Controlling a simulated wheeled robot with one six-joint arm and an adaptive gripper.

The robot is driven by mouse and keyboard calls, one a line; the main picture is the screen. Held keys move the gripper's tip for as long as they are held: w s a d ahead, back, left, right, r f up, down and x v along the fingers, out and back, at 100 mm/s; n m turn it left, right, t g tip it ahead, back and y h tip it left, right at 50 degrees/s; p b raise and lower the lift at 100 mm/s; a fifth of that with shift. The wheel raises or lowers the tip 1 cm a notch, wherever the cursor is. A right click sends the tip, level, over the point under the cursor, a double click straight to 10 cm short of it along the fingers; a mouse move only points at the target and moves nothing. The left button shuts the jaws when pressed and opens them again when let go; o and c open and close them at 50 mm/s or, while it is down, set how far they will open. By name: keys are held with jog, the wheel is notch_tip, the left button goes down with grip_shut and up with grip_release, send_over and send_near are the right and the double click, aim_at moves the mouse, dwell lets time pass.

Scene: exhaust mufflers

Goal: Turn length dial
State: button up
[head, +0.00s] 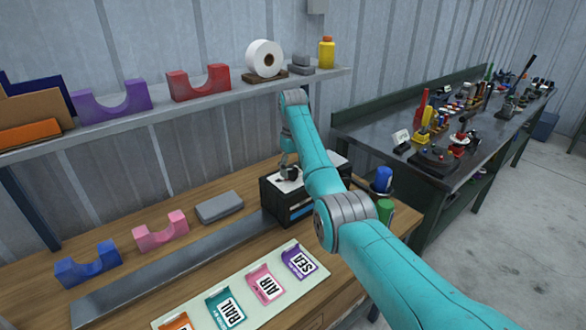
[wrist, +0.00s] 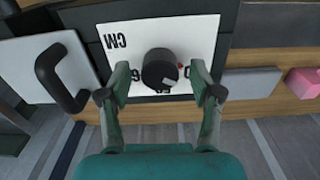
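The length dial (wrist: 160,71) is a round black knob on a white plate marked "CM" with partly hidden numbers. In the wrist view my gripper (wrist: 157,80) has its two fingers apart, one on each side of the dial. A gap shows on both sides, so the fingers do not appear to be closed on it. In the head view the dial's black box (head: 290,203) stands on the wooden bench, and my arm hides part of it. My gripper (head: 289,172) is over the top of the box there.
A black handle (wrist: 62,75) rises left of the plate. A tray (head: 245,312) with SEA, AIR and RAIL cards lies in front. A grey block (head: 219,207) and pink cradle (head: 160,232) sit left of the box. Blue (head: 381,180) and green (head: 385,212) containers stand right.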

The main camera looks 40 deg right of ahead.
aim_at(293, 169)
jog(key=shift+r, duration=3.7)
